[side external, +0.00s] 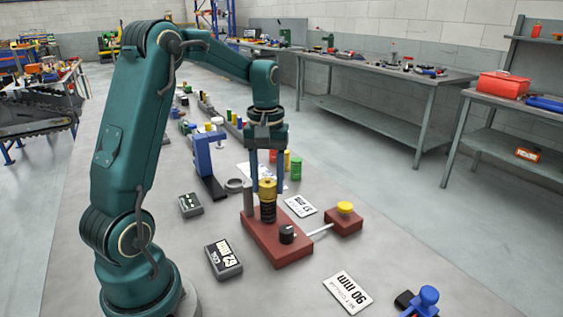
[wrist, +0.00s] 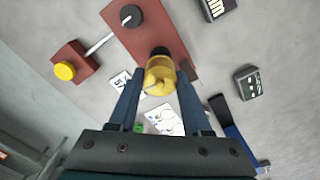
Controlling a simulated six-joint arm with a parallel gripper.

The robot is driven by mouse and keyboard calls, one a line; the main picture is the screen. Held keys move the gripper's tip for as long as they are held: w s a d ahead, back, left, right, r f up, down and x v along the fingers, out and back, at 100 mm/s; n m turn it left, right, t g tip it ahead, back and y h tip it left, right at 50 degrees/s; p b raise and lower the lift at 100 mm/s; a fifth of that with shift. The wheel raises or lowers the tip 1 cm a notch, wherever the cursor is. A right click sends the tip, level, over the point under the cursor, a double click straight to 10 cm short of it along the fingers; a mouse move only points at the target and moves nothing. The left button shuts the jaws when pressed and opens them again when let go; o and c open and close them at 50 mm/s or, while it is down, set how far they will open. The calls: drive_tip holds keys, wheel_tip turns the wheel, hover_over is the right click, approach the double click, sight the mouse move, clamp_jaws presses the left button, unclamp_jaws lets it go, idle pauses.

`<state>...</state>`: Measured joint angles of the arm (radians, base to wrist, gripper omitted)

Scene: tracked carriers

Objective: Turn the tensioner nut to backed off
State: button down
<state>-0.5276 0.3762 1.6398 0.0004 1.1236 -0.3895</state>
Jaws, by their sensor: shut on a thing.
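The tensioner nut (side external: 267,185) is a yellow piece on top of an upright dark, ribbed post (side external: 268,209). The post stands on a red-brown base plate (side external: 275,250). My gripper (side external: 267,191) points straight down over it, with a blue finger on each side, shut on the nut. In the wrist view the yellow nut (wrist: 160,82) sits between the fingertips (wrist: 159,73). A black knob (side external: 287,233) is on the same base plate. The nut's turn marks, if any, are too small to read.
A red block with a yellow button (side external: 344,209) is joined to the base by a pale rod. A blue stand (side external: 205,165), a grey ring (side external: 235,185), dark boxes (side external: 222,260) and a white card (side external: 347,291) lie around.

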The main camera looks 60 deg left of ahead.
sight(268, 182)
drive_tip(key=shift+s+d+f, duration=0.1)
drive_tip(key=shift+c, duration=1.7)
unclamp_jaws()
drive_tip(key=shift+r, duration=4.05)
